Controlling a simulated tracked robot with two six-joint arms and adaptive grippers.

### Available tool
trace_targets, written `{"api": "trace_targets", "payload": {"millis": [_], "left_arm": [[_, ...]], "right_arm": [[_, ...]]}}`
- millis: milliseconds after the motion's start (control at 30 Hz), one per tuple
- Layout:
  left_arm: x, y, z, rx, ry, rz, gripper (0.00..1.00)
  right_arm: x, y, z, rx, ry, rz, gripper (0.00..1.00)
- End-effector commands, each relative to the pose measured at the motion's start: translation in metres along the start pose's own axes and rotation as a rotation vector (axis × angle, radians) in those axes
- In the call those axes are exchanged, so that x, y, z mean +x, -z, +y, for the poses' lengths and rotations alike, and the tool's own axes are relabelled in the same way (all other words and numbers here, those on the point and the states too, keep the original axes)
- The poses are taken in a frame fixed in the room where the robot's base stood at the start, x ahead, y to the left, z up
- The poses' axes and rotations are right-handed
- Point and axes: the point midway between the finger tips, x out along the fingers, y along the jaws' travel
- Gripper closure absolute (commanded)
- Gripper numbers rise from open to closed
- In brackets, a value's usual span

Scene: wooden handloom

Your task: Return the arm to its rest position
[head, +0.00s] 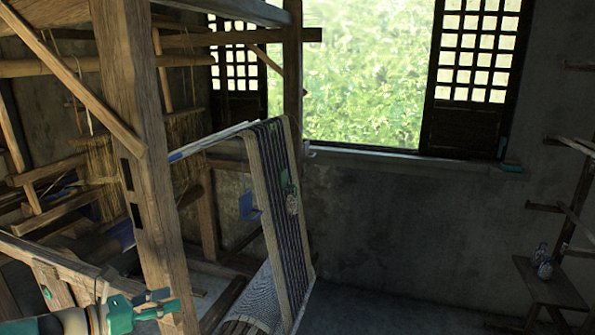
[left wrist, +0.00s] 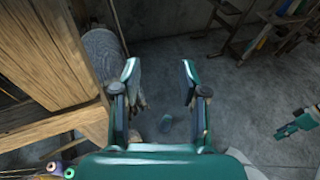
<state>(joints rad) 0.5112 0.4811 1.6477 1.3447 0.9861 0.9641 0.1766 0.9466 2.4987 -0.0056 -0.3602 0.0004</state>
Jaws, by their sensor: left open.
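My left gripper (head: 160,304) is at the lower left of the head view, in front of the loom's thick wooden post (head: 140,130). In the left wrist view its two fingers (left wrist: 159,78) stand wide apart with nothing between them but the floor farther off. A teal gripper-like part, which looks like my right gripper (left wrist: 297,124), shows at the right edge of the left wrist view. It is too small to tell whether its jaws are apart. My right gripper does not show in the head view.
The loom's striped cloth (head: 272,190) slopes down to a roll (head: 250,297). A shelf (head: 548,285) with small vases (head: 544,268) stands at right. Thread spools (left wrist: 62,170) show in the left wrist view.

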Motion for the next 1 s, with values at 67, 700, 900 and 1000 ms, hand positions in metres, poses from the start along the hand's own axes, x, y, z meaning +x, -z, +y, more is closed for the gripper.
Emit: {"api": "trace_targets", "payload": {"millis": [67,700,900,1000], "left_arm": [[0.031,0.046,-0.036,-0.007,0.092,0.101,0.57],[-0.02,0.385,-0.337,1.099,1.157,0.66,0.57],[-0.023,0.392,-0.333,1.702,1.239,0.452,0.57],[-0.009,0.388,-0.319,1.862,1.206,0.416,0.57]], "right_arm": [[0.0,0.0,0.0,0.0,0.0,0.0,0.48],[0.0,0.0,0.0,0.0,0.0,0.0,0.48],[0.0,0.0,0.0,0.0,0.0,0.0,0.48],[0.0,0.0,0.0,0.0,0.0,0.0,0.48]]}}
